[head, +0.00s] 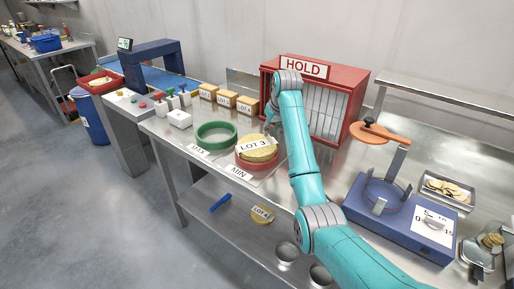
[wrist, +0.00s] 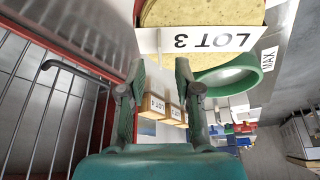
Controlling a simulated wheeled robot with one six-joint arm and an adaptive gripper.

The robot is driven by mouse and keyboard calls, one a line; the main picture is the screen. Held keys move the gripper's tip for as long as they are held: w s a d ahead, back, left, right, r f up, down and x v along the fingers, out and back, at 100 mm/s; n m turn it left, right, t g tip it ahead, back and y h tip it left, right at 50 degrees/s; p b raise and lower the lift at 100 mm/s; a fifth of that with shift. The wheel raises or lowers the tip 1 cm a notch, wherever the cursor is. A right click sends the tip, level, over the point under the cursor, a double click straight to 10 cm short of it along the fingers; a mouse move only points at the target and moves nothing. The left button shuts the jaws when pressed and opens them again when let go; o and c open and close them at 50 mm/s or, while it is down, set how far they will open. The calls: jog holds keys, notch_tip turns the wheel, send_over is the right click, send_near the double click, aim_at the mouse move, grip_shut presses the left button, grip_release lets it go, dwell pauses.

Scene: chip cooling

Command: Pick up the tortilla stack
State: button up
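The tortilla stack (head: 262,153) is yellow and round, with a white LOT 3 label on its front. It sits in a red ring (head: 255,166) behind the MIN card. In the wrist view the stack (wrist: 205,12) is at the top, partly cut off, with its label upside down. My gripper (wrist: 160,65) is open, with nothing between its fingers. In the head view my gripper (head: 271,120) is just behind and to the right of the stack, partly hidden by my arm. I cannot tell whether it touches the stack.
A green ring (head: 216,127) stands left of the stack by the MAX card. A red HOLD rack (head: 352,88) stands close behind my arm. Small LOT boxes (head: 227,99) line the back left. A blue scale (head: 388,203) is at the right.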

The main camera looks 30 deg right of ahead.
jog(key=shift+x, duration=1.9)
jog(key=shift+s, duration=0.1)
grip_shut()
notch_tip(320, 180, up, 10)
